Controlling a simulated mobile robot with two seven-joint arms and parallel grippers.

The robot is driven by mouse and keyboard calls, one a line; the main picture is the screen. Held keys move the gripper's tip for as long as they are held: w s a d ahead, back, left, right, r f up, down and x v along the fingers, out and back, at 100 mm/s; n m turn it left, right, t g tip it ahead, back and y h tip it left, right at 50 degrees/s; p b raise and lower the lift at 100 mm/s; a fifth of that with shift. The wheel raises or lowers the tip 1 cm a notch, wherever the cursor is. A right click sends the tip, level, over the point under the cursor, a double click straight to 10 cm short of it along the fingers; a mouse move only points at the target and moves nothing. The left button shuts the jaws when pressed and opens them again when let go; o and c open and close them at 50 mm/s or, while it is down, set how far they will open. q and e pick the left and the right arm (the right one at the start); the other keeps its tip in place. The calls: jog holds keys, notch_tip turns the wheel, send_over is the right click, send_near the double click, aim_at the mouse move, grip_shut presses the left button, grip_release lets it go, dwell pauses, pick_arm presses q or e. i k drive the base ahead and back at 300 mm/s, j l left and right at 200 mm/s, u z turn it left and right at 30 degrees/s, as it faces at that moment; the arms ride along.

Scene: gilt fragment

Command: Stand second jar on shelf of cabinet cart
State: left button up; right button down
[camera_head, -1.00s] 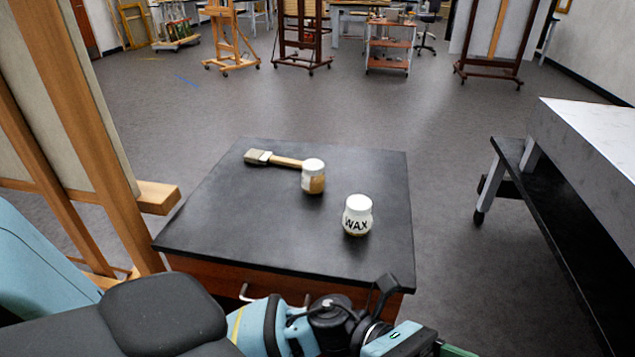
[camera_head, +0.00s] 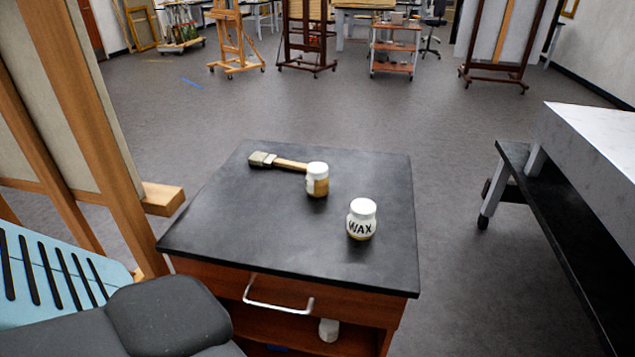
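The cabinet cart (camera_head: 220,230) has a black top, a reddish-brown wooden body, a drawer with a metal handle, and an open shelf (camera_head: 270,325) below. A white-lidded jar (camera_head: 317,181) with a tan lower part stands upright on the top. A white jar marked WAX (camera_head: 361,219) stands upright nearer, to its right. Another small white jar (camera_head: 329,329) stands inside the open shelf, partly cut by the frame's lower part. Neither gripper is in view; only part of my own body shows at the lower left.
A paintbrush (camera_head: 277,161) lies at the top's back left, by the tan jar. A wooden easel (camera_head: 95,130) stands close on the left. A white-topped table with a dark lower shelf (camera_head: 545,210) stands on the right. Floor behind the cart is open.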

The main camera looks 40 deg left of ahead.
aim_at(290, 318)
jog(key=i+l, duration=0.85)
jog(key=l, duration=0.3)
jog(key=u, duration=1.7)
